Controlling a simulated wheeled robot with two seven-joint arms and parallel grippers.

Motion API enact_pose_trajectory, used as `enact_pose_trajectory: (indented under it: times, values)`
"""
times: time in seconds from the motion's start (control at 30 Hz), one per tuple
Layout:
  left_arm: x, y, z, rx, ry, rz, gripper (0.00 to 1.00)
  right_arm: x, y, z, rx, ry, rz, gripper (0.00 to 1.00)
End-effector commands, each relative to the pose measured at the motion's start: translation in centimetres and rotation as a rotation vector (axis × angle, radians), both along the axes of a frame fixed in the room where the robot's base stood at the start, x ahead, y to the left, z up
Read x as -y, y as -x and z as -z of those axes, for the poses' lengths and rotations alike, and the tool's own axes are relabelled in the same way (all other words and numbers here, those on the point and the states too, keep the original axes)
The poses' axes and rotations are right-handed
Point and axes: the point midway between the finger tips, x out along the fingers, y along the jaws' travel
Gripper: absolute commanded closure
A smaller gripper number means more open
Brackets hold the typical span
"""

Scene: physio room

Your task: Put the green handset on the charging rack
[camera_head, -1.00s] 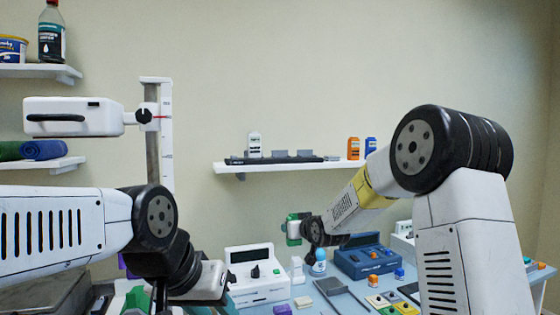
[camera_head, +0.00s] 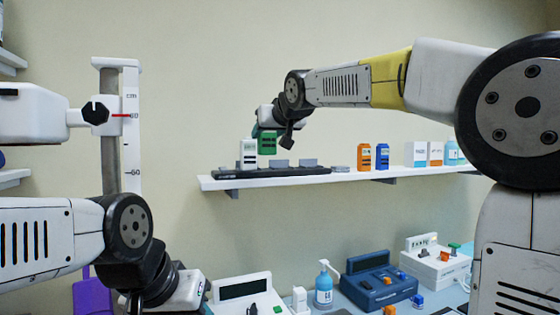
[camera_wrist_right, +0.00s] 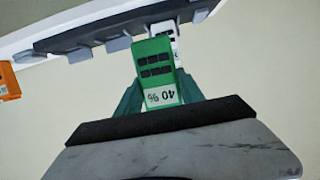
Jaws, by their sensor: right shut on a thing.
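The green handset (camera_head: 267,143) is held in my right gripper (camera_head: 268,128), which is shut on it. A white handset (camera_head: 248,154) stands at the rack's left end. The green handset is just right of it, seemingly above the rack; contact cannot be told. My left gripper is not clearly visible.
Below are a blue pump bottle (camera_head: 324,288) and consoles. A height gauge (camera_head: 131,120) stands at left.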

Motion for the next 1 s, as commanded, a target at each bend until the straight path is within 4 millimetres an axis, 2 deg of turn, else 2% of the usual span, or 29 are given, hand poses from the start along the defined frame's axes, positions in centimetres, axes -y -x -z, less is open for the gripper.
enact_pose_trajectory:
  times: [0.1, 0.3, 0.5, 0.73, 1.0]
  values:
    - [0.0, 0.0, 0.0, 0.000, 0.000, 0.000, 0.64, 1.0, -3.3, 0.5, -0.004, -0.001, 0.006, 1.00]
    - [0.0, 0.0, 0.0, 0.000, 0.000, 0.000, 0.64, 2.5, -8.5, 1.1, -0.003, -0.002, 0.005, 1.00]
    - [0.0, 0.0, 0.0, 0.000, 0.000, 0.000, 0.64, 3.4, -12.1, 1.3, -0.001, -0.001, 0.002, 1.00]
    - [0.0, 0.0, 0.0, 0.000, 0.000, 0.000, 0.64, 4.0, -13.9, 1.5, -0.002, -0.001, 0.002, 1.00]
    - [0.0, 0.0, 0.0, 0.000, 0.000, 0.000, 0.64, 3.9, -13.7, 4.8, -0.001, 0.000, 0.000, 1.00]
